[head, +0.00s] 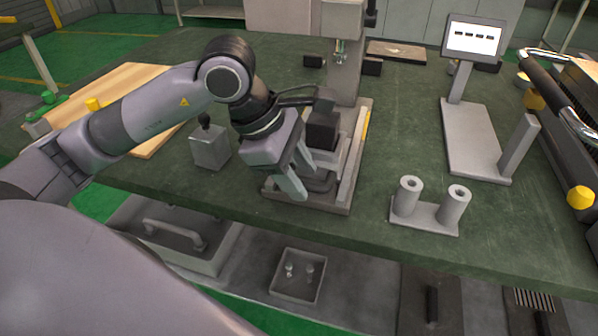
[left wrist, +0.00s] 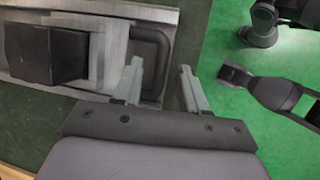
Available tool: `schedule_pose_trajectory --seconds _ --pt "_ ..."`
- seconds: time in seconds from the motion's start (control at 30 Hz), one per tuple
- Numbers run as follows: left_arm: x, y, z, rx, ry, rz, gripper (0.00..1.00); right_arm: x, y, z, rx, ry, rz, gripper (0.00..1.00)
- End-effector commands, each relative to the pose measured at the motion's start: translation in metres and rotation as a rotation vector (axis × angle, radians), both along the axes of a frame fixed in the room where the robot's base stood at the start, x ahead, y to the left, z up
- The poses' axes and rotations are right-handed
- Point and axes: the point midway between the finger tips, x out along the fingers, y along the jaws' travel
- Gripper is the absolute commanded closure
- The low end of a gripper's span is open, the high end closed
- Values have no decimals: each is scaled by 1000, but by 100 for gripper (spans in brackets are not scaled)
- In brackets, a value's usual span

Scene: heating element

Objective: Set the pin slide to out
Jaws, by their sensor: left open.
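The pin slide is the grey metal piece at the front of the machine, with a dark block (head: 322,131) on it and a dark looped handle (head: 319,182) at its front edge. In the left wrist view the dark block (left wrist: 45,52) is at the left and the handle (left wrist: 163,48) is near the middle. My left gripper (head: 297,174) is open at the handle. In the left wrist view its fingers (left wrist: 162,84) stand to either side of the handle's outer bar; I cannot tell whether they touch it.
A grey box with a black knob (head: 209,146) stands left of the gripper. A two-post holder (head: 425,214) and a small screen on a stand (head: 474,37) are to the right. Below the table edge are a shelf and a small tray (head: 298,291).

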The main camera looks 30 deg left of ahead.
Motion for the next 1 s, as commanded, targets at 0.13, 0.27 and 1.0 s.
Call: schedule_pose_trajectory --seconds 0.13,0.27,1.0 --pt "-5 8 21 1 -7 3 58 0 0 3 0 -1 0 57" --pt "-11 15 41 0 -7 2 58 0 0 5 0 -1 0 57" --pt "-18 22 62 0 -2 1 58 0 0 7 0 0 0 57"
